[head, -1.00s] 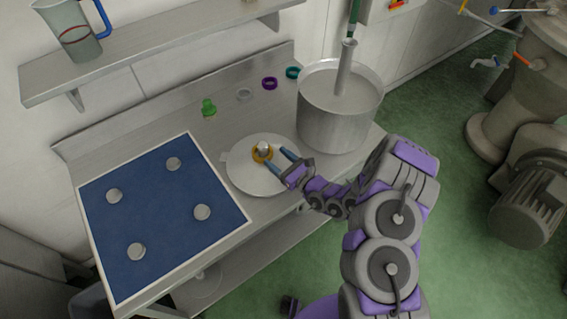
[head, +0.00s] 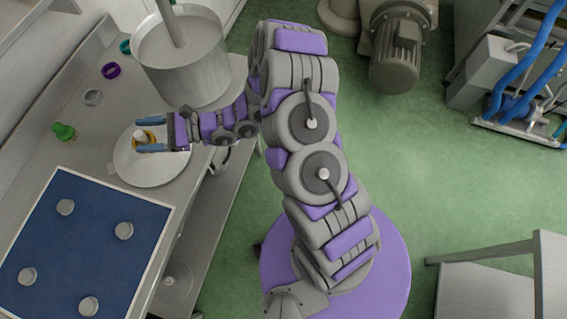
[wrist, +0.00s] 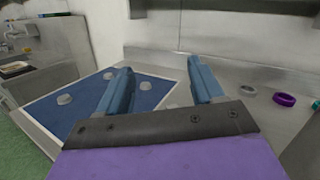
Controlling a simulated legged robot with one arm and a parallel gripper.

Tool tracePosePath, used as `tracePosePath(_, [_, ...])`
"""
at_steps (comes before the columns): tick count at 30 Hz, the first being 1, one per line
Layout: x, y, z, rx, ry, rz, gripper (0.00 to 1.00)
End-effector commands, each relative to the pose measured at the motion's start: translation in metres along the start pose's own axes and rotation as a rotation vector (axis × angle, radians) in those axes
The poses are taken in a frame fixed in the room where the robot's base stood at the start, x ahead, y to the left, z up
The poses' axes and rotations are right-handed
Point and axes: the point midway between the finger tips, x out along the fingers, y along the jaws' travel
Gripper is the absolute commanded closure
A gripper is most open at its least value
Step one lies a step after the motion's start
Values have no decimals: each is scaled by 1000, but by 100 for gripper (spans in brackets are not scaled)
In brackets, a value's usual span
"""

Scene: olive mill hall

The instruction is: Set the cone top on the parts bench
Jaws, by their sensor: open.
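A pale, shallow cone-like disc with a yellow collar and a knob, which looks like the cone top (head: 160,172), lies on the long steel bench (head: 88,125). My gripper (head: 146,135) is open, its two blue fingers on either side of the knob and collar. I cannot tell whether they touch it. In the wrist view my gripper (wrist: 163,85) shows both fingers wide apart, with the cone top hidden from sight. Which surface is the parts bench is not marked; a grey table (head: 495,285) stands at the lower right.
A large steel pot (head: 185,60) stands close beyond my gripper. A blue mat (head: 75,245) with several grey knobs covers the bench's near end. A green fitting (head: 64,131) and coloured rings (head: 111,71) lie along the back. Green floor (head: 420,190) is open on the right.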

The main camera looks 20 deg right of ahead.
Motion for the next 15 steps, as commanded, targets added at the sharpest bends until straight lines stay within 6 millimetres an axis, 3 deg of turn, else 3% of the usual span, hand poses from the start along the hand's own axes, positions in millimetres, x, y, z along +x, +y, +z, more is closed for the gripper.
tracePosePath(1, [6,10,26,-42,-24,65,33])
tracePosePath(6, [9,55,91,-169,-71,290,33])
tracePosePath(11, [-6,98,136,-299,-78,499,33])
tracePosePath(15, [-32,133,163,-418,-52,678,33])
